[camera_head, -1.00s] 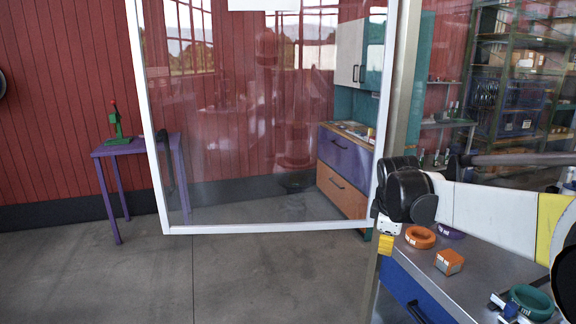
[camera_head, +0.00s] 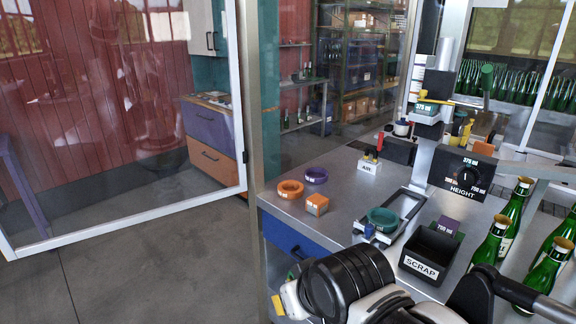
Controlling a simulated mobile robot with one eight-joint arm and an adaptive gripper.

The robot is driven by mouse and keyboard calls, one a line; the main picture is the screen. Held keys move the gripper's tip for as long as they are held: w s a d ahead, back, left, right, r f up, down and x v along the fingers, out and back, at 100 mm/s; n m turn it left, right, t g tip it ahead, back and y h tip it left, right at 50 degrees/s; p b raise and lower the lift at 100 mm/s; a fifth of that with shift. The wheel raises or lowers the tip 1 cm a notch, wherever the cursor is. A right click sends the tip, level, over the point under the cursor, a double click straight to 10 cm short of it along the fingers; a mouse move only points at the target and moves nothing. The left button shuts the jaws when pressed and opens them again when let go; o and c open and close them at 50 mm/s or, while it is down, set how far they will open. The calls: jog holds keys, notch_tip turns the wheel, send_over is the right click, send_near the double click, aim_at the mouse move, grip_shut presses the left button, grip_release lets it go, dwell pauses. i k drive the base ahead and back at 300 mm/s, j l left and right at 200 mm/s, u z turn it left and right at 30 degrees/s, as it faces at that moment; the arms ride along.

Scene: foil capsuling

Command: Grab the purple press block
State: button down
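The purple press block (camera_head: 449,223) sits on the metal bench, behind the black scrap bin (camera_head: 428,255) and right of the green ring (camera_head: 383,219). It has a pale label reading 750 ml, and its lower part is hidden by the bin. My gripper (camera_head: 287,301) is at the bottom of the view, near the bench's front edge, to the left of the purple block and well apart from it. My black wrist hides most of it. Its fingers are not clear, so I cannot tell if it is open or shut.
An orange block (camera_head: 317,204), an orange ring (camera_head: 290,189) and a purple ring (camera_head: 316,175) lie on the left of the bench. Green bottles (camera_head: 489,245) stand at right. The height dial panel (camera_head: 462,173) rises behind the purple block. A glass door (camera_head: 120,120) stands at left.

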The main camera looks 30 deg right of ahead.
aim_at(445, 226)
jog(key=z, duration=1.8)
jog(key=l+z, duration=0.15)
jog(key=l, duration=0.3)
jog(key=i+l+z, duration=0.15)
jog(key=l, duration=0.3)
jog(key=i+z, duration=0.2)
jog(key=k+l+u, duration=0.2)
jog(key=k, duration=0.15)
jog(key=i+j+z, duration=0.1)
jog(key=i, duration=0.35)
